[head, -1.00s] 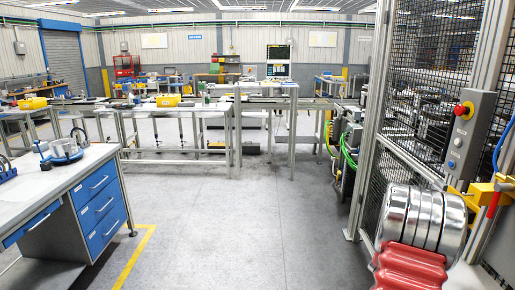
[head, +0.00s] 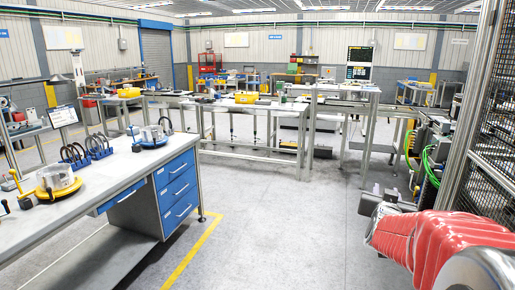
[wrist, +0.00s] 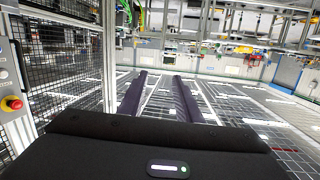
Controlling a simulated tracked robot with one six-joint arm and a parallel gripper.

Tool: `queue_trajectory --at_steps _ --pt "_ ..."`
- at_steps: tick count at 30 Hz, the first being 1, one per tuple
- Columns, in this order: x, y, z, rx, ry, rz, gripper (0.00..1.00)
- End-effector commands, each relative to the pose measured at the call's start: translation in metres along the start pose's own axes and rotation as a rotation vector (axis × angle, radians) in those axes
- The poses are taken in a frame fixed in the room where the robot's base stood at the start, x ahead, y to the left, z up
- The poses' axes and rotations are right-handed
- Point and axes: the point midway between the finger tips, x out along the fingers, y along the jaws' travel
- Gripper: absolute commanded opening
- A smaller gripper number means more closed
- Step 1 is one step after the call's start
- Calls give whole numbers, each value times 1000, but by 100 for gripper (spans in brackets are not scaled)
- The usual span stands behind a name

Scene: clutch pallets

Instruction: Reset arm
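My arm in its red ribbed sleeve (head: 425,238) reaches into the lower right of the head view. My gripper (wrist: 160,76) shows in the wrist view as two long dark fingers, well apart and roughly parallel, with nothing between them. It points out over the open floor and touches nothing that I can see. In the head view I cannot make out its fingers.
A workbench with blue drawers (head: 176,187) stands at the left, with clutch parts (head: 56,180) on it. Mesh fencing (head: 494,140) rises close at the right; a red stop button (wrist: 13,103) shows there. The middle floor (head: 285,225) is clear.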

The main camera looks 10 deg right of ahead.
Motion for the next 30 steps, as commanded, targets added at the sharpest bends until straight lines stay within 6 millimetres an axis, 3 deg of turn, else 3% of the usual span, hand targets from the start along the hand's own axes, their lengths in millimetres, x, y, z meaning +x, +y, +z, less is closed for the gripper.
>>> queue_trajectory --at_steps 1,6,15,23,30 --pt "-13 -20 2 -5 -34 -43 31" --pt "-60 -76 23 -37 -179 -175 31" --pt "-166 -139 69 -134 -435 -365 31" --pt "-266 -154 112 -258 -648 -482 31" --pt "-351 -136 148 -392 -827 -542 31"
